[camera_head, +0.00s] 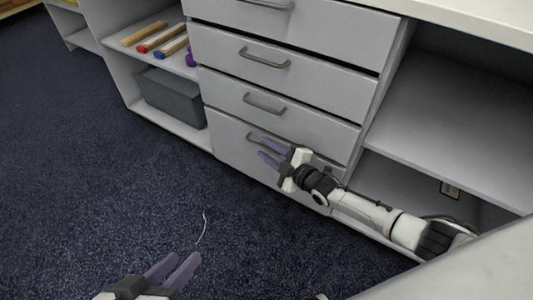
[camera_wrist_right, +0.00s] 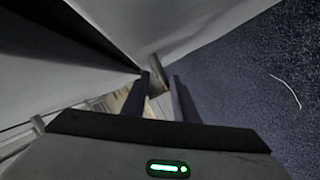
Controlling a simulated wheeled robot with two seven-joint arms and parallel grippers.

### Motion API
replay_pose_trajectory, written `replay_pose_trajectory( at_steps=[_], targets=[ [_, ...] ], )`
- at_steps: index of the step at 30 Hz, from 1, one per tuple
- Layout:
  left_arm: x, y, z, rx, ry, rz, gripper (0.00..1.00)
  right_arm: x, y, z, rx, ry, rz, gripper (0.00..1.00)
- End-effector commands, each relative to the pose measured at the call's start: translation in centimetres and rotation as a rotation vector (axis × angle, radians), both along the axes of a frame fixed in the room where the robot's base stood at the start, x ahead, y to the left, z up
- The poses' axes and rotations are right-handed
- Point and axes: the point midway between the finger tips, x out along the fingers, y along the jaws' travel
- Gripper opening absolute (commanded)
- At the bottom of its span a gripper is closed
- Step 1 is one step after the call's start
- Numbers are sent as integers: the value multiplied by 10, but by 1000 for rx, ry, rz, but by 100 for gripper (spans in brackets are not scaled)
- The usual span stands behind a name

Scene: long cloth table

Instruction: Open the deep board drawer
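The deep board drawer (camera_head: 228,138) is the tall bottom front in the grey drawer stack, and it looks closed. Its bar handle (camera_head: 254,137) is partly hidden by my right gripper. My right gripper (camera_head: 262,149) is at this handle, its two purple fingers apart and pointing left along the drawer front. In the right wrist view a grey piece, probably the handle (camera_wrist_right: 156,66), shows by the fingertips; I cannot tell whether they touch it. My left gripper (camera_head: 190,261) is low in the head view, away from the drawers, with its fingers apart and nothing between them.
Closed drawers with bar handles (camera_head: 264,103) are stacked above. Left of them, a shelf holds coloured rods (camera_head: 158,38) above a grey bin (camera_head: 170,97). Open shelves (camera_head: 455,110) are on the right. A thin white strand (camera_head: 203,229) lies on the clear blue carpet.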

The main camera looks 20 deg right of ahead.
Motion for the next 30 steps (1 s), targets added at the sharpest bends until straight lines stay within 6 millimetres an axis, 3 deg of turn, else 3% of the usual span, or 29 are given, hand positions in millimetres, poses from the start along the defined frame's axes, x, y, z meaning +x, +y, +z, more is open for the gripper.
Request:
replay_pose_trajectory(
  at_steps=[10, 15, 30],
  targets=[
    [1, -2, 4, -14, -11, 0, 31, 5, 2, -1, 1, 1, 0, 26],
    [1, -2, 4, -14, -11, 0, 31, 5, 2, -1, 1, 0, 0, 0],
    [1, -2, 4, -13, -10, 1, 31, 5, 2, -1, 1, 0, 0, 0]
  ],
)
